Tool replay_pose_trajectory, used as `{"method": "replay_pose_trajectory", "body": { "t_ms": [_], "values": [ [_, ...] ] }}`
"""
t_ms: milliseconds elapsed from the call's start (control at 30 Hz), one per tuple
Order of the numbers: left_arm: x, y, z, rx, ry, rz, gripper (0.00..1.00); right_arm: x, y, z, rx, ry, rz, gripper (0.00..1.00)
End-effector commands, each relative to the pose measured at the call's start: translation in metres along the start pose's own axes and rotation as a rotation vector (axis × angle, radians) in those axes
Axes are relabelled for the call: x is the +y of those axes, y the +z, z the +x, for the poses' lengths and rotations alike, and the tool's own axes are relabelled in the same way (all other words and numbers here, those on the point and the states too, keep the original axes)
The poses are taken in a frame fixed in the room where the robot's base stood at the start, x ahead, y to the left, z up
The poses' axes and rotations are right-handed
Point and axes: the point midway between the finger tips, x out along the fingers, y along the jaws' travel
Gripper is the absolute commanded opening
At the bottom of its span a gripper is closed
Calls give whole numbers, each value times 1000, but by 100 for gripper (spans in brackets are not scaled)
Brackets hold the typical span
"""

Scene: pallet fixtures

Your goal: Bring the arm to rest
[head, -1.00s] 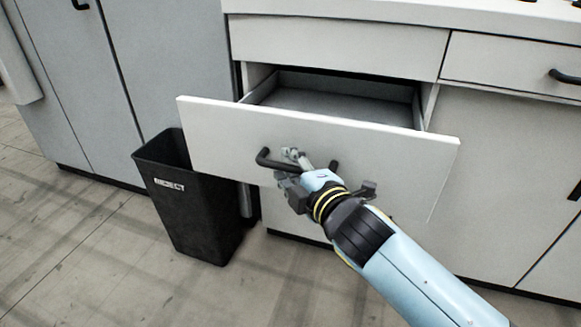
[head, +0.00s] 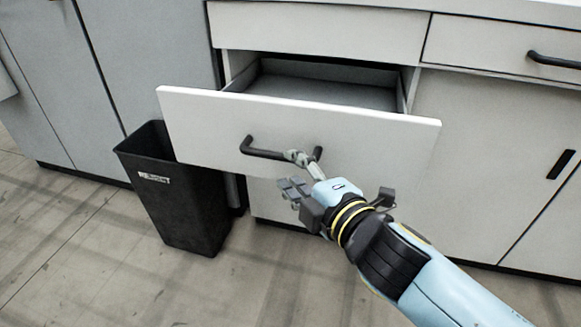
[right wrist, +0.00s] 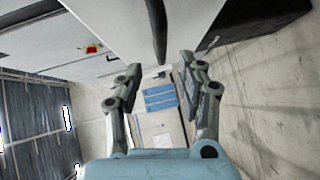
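The drawer (head: 300,125) stands pulled out of the white cabinet, its inside empty where it shows. Its front bears a black bar handle (head: 262,153). My right gripper (head: 292,172) is in front of the handle, with one finger overlapping the handle's right part in the head view. In the right wrist view its two fingers (right wrist: 160,68) are spread wide, with nothing gripped. The handle (right wrist: 157,30) shows there between and beyond the fingertips; I cannot tell whether a finger touches it. My left gripper is not in view.
A black bin (head: 178,200) with a white label stands on the floor left of the drawer. Grey cabinet doors (head: 150,60) are behind it. A shut drawer (head: 500,50) and a cabinet door are at the right. The floor in front is clear.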

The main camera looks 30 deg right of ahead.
Motion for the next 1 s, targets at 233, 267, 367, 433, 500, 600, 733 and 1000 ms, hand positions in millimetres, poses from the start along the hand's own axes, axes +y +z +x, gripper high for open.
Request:
{"method": "replay_pose_trajectory", "body": {
  "t_ms": [233, 267, 367, 433, 500, 600, 733, 1000],
  "values": [
    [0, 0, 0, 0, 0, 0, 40, 0, 0, 0, 0, 0, 1, 38],
    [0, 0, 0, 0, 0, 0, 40, 0, 0, 0, 0, 0, 1, 38],
    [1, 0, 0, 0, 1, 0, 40, 0, 0, 1, 0, 1, 1, 38],
    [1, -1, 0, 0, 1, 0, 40, 5, 0, 5, 4, 11, -5, 38],
    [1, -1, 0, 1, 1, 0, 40, -14, 4, 8, 2, -24, -6, 38],
    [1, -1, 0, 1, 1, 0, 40, -62, 13, 8, -10, -116, 25, 38],
    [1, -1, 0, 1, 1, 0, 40, -159, 37, -6, -68, -309, 149, 38],
    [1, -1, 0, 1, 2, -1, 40, -350, 101, -112, -364, -709, 511, 38]
  ]
}}
